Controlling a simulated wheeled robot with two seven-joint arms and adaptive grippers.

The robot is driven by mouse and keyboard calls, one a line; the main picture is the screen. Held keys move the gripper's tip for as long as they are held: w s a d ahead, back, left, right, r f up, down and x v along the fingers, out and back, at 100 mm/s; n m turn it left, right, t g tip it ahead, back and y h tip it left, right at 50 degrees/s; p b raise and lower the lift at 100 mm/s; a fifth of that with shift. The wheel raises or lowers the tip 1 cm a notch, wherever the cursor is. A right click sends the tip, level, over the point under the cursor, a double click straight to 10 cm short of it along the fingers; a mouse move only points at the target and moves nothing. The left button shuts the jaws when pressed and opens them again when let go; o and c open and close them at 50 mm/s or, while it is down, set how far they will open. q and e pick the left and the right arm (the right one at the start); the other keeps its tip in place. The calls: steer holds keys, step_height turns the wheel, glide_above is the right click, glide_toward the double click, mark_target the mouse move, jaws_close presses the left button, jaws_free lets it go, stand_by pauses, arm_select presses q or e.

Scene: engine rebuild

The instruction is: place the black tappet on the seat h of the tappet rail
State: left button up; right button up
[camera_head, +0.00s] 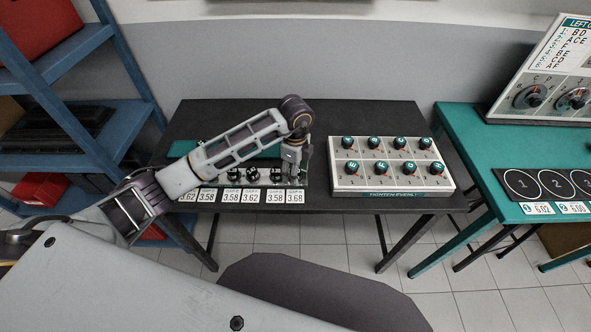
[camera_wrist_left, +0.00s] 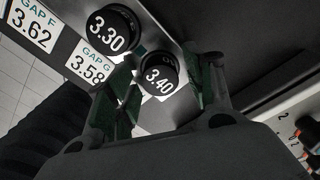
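The tappet rail (camera_head: 245,187) lies along the front of the dark table, with several black tappets (camera_head: 252,174) in a row on it. My left gripper (camera_head: 295,178) points down over the rail's right end, by the 3.68 label. In the left wrist view, a black tappet marked 3.40 (camera_wrist_left: 160,74) stands between the open fingers of my left gripper (camera_wrist_left: 165,82), with narrow gaps beside it. A tappet marked 3.30 (camera_wrist_left: 112,30) stands beside it on the rail. The seat under the 3.40 tappet is hidden. My right gripper is in no view.
A white panel with several dark knobs (camera_head: 346,188) stands right of the rail. A green mat (camera_head: 190,147) lies behind the rail. A green table (camera_head: 470,150) is further right, and a blue shelf (camera_head: 75,110) stands left. The table behind the panel is clear.

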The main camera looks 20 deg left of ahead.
arm_select(q)
steer(key=shift+r, duration=0.1)
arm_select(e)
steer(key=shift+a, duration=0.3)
arm_select(q)
steer(key=shift+r, duration=0.85)
step_height(320, 180, up, 10)
steer(key=shift+r+b, duration=0.2)
steer(key=shift+b, duration=0.1)
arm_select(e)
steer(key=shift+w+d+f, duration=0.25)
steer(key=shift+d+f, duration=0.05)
arm_select(q)
steer(key=shift+s, duration=0.1)
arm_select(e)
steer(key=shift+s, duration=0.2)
